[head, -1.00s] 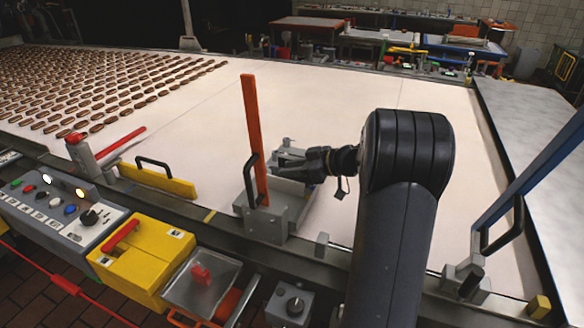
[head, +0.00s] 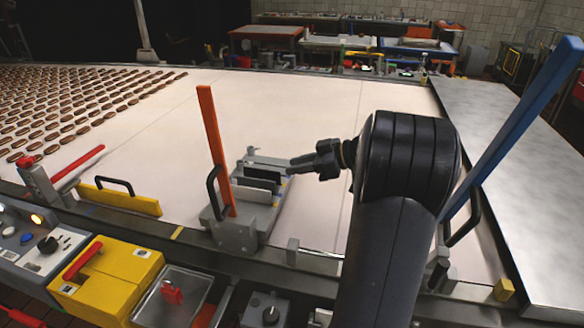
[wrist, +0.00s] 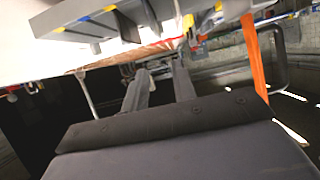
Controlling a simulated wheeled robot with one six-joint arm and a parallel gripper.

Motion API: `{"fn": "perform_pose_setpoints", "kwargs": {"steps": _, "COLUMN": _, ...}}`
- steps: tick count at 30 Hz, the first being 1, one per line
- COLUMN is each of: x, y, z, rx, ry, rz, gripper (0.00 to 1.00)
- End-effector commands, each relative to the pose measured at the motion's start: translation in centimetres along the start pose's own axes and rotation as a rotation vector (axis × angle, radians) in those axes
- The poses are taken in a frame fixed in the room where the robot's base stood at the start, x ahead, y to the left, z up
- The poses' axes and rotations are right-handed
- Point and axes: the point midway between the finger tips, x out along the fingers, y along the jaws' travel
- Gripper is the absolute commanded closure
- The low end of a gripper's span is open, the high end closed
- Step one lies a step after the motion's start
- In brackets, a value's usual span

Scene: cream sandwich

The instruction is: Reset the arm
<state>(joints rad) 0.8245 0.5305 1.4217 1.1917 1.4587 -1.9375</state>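My dark arm rises at the front right of the head view and bends at a thick ribbed joint. My gripper (head: 292,165) points left from it, over the pale belt and just right of a grey slotted fixture (head: 262,182). In the wrist view my gripper (wrist: 160,78) shows two grey fingers with a gap between them and nothing held. From the head view the gap is too small to make out.
An orange upright lever (head: 217,150) stands left of the fixture. A blue lever (head: 515,125) slants beside my arm at the right, near a metal table (head: 555,200). Brown cookies (head: 80,105) cover the belt's far left. The belt (head: 310,110) behind my gripper is clear.

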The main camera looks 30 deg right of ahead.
Motion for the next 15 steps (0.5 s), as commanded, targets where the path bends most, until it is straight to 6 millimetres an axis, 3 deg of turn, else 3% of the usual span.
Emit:
{"fn": "perform_pose_setpoints", "kwargs": {"steps": 8, "x": 0.2, "y": 0.0, "z": 0.0, "rx": 0.0, "ry": 0.0, "rz": -0.001, "gripper": 0.74}}
{"fn": "perform_pose_setpoints", "kwargs": {"steps": 15, "x": 3.0, "y": -0.1, "z": -0.2, "rx": 0.0, "ry": 0.001, "rz": -0.004, "gripper": 0.74}}
